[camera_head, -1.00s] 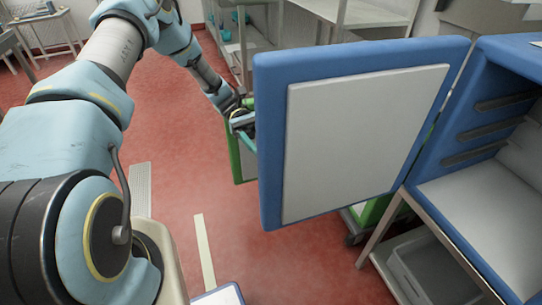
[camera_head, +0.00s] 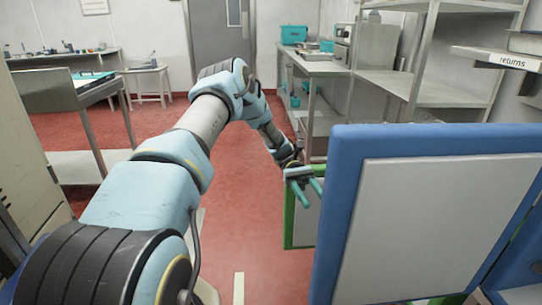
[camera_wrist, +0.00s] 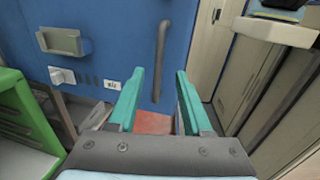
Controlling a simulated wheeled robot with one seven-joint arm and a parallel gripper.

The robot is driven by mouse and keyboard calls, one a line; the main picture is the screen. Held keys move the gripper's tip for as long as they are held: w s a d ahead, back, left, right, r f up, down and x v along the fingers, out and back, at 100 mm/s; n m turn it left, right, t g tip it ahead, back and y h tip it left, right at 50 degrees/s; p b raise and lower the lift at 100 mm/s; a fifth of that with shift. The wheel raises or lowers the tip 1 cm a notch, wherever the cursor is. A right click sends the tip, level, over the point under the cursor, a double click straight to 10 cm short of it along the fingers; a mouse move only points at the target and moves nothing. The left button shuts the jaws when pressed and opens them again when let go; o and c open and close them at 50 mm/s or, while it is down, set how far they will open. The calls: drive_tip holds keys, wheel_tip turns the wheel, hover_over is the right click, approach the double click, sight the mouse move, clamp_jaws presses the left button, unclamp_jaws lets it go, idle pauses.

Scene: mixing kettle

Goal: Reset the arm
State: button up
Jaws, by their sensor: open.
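My arm reaches forward over the red floor in the head view. My gripper (camera_head: 309,187) is at its end, just left of the open blue door's edge. In the wrist view my gripper (camera_wrist: 160,100) shows two teal fingers, spread apart with nothing between them. Beyond the fingers is the blue door's outer face (camera_wrist: 120,30), with a dark vertical bar handle (camera_wrist: 160,60) and a grey latch (camera_wrist: 62,41). The fingers look apart from the handle, though the exact gap cannot be told.
The open blue door (camera_head: 435,230) with a pale inner panel fills the lower right. A green-framed panel (camera_head: 300,215) stands behind my gripper. Metal shelving (camera_head: 440,85) is at the back right, and a table (camera_head: 65,92) at the left. Red floor (camera_head: 243,215) is clear between them.

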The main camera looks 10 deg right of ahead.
drive_tip(key=a+r+t+p, duration=0.2)
drive_tip(key=a+r+t, duration=0.2)
drive_tip(key=a, duration=0.5)
drive_tip(key=s+a+r+m+t+y+p, duration=0.1)
drive_tip(key=a+r+t, duration=0.4)
drive_tip(key=a+t, duration=0.4)
drive_tip(key=a+r+m+t+p, duration=0.1)
drive_tip(key=a+r+t+p, duration=0.1)
drive_tip(key=a+r+t, duration=0.3)
drive_tip(key=a+t, duration=0.1)
drive_tip(key=a, duration=0.3)
drive_tip(key=shift+s+a+t+p, duration=0.3)
drive_tip(key=shift+s+p, duration=0.05)
idle(0.7)
